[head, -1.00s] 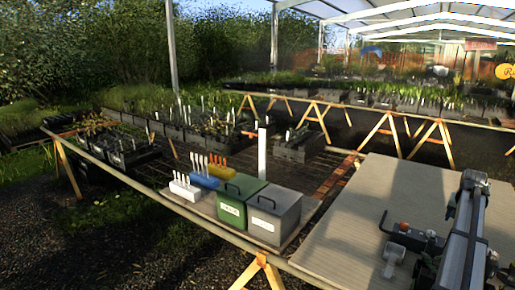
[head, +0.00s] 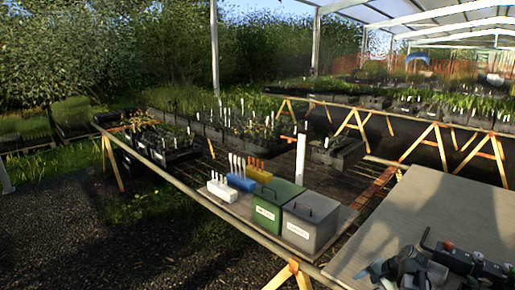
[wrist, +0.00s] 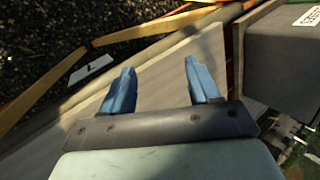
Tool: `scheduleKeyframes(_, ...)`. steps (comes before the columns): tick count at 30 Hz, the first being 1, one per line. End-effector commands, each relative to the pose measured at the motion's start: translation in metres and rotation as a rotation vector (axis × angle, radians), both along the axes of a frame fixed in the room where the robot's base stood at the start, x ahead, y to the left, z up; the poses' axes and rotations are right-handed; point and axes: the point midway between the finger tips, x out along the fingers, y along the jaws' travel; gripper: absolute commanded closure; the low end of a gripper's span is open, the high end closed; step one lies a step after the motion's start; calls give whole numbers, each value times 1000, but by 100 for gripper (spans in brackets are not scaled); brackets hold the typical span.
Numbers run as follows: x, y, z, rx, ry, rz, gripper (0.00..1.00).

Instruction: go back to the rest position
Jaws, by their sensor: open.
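My gripper (wrist: 158,78) shows in the wrist view with its two blue fingers spread apart and nothing between them. In the head view my gripper (head: 374,274) is low at the right, over the pale board's near edge, partly cut off by the frame. A grey lidded box (head: 311,222) with a white label stands on the slatted bench, to the left of my gripper. A labelled grey box (wrist: 270,60) shows at the upper right of the wrist view, apart from the fingers. A green lidded box (head: 277,206) stands beside the grey one.
A white post (head: 300,158) rises there. The pale board (head: 430,215) is largely bare. A white tag (wrist: 92,70) shows in the wrist view.

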Motion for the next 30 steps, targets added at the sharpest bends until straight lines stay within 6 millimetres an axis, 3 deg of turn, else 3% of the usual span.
scheduleKeyframes(1,-11,16,-13,20,27,5,39)
scheduleKeyframes(14,-62,89,-133,-36,197,187,39)
scheduleKeyframes(21,-107,127,-197,-84,292,322,39)
scheduleKeyframes(30,-177,167,-265,-142,408,509,39)
